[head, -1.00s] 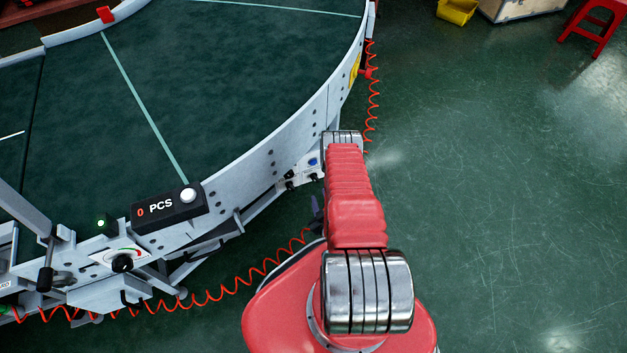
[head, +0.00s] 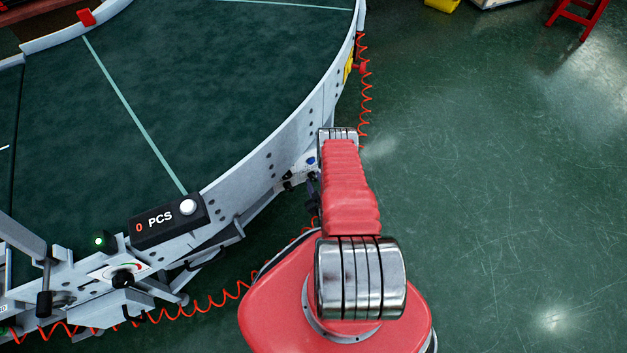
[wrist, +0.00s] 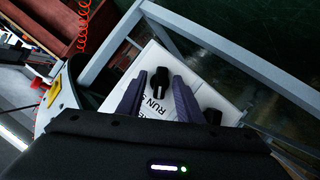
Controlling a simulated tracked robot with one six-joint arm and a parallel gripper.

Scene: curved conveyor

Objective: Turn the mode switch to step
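The mode switch appears to be the black knob (wrist: 160,82) on a white panel (wrist: 232,102) in the wrist view. Printed letters beside it read "RUN" and the start of another word, cut off by a finger. My gripper (wrist: 158,86) is open, with its two dark fingers on either side of the knob. I cannot tell whether they touch it. A second black knob (wrist: 212,117) sits right of the right finger. In the head view, the side panel (head: 309,163) with a blue button is partly hidden behind my red arm, and the gripper (head: 313,190) shows only as a dark sliver.
The curved conveyor (head: 220,90) fills the left of the head view. A counter box reading 0 PCS (head: 167,218) and another black knob (head: 122,279) are at its near end. A coiled red cable (head: 364,95) runs along the edge.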

